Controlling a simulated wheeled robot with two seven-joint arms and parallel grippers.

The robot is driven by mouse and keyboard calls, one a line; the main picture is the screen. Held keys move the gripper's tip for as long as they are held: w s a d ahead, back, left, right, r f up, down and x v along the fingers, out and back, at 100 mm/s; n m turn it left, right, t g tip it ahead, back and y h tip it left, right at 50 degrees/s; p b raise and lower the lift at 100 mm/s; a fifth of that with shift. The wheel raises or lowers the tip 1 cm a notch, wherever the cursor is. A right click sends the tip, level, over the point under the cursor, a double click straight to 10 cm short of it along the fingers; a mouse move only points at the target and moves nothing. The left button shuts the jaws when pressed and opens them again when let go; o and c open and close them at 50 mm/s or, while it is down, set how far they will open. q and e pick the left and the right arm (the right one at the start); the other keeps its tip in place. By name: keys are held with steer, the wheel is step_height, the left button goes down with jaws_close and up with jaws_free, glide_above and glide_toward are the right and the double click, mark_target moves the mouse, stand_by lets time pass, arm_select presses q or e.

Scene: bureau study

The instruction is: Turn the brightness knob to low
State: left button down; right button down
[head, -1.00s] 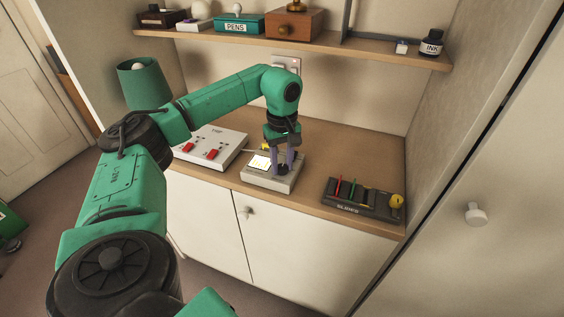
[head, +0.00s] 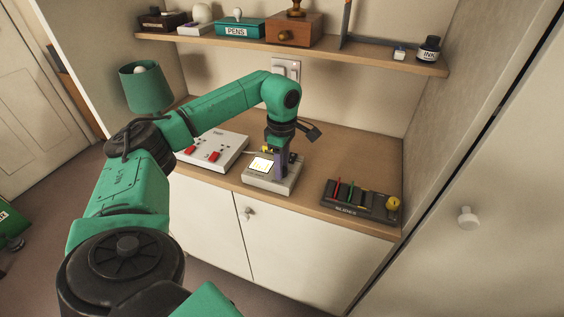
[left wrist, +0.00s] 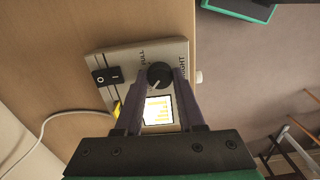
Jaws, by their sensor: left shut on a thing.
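The black brightness knob (left wrist: 159,75) sits on a small grey box (head: 285,187) on the wooden counter. My left gripper (head: 281,170) reaches down onto the box. In the left wrist view my left gripper (left wrist: 161,78) has one finger on each side of the knob and is shut on it. A pale pointer mark on the knob slants toward the lit screen (left wrist: 158,111). The word FULL and part of a word ending in IGHT show beside the knob. In the head view the gripper hides the knob. My right gripper is not in view.
A white box with red switches (head: 226,147) stands left of the grey box. A dark slide rack (head: 362,207) lies to the right. A black rocker switch (left wrist: 107,76) is on the grey box. A shelf (head: 372,61) runs above; bare counter lies behind.

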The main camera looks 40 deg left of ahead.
arm_select(q)
steer(key=shift+n, duration=0.3)
steer(key=c, duration=0.5)
jaws_free()
steer(key=shift+r, duration=0.1)
step_height(320, 180, up, 15)
steer(key=shift+s+f+p, duration=0.1)
steer(key=shift+f+p, duration=0.1)
steer(key=shift+p, duration=0.75)
steer(key=shift+f, duration=0.1)
